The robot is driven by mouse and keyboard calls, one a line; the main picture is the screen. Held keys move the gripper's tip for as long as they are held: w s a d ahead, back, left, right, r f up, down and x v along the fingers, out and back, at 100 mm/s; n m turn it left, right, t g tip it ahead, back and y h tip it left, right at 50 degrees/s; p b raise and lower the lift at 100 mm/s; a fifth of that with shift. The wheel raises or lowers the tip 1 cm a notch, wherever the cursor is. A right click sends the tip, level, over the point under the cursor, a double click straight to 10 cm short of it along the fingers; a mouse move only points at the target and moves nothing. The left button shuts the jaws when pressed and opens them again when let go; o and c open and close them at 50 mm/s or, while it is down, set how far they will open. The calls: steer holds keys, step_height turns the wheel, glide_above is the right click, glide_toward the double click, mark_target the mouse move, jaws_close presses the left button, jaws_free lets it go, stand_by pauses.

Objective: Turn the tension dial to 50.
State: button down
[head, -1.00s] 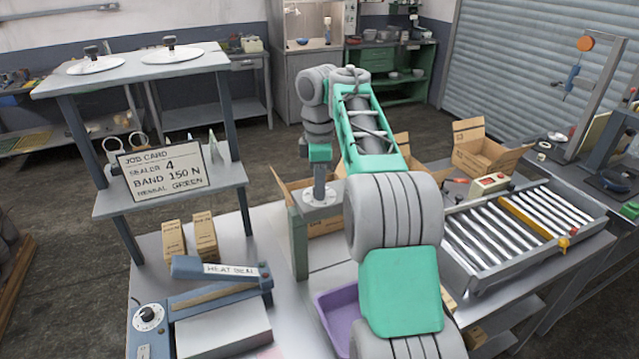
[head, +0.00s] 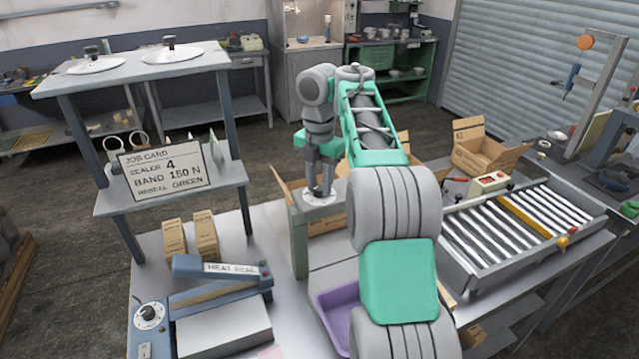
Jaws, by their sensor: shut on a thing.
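A round white dial plate (head: 308,201), which looks like the tension dial, lies on top of a grey housing (head: 335,211) in the middle of the view. My gripper (head: 319,190) points straight down over the plate's centre and is shut on the dial's knob. The knob is hidden by the fingers, and the scale marks are too small to read, so I cannot tell the setting. A job card (head: 165,170) on the shelf reads "SEALER 4", "BAND 150 N" and "RESEAL GREEN".
A blue heat sealer (head: 220,268) with its own dial (head: 149,316) stands at the front left. Two small cartons (head: 205,237) stand behind it. A purple tray (head: 338,320) lies partly behind my arm. A roller conveyor (head: 525,225) and an open carton (head: 478,150) are at the right.

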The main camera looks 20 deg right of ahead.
steer(key=shift+n, duration=2.3)
steer(key=c, duration=1.1)
jaws_free()
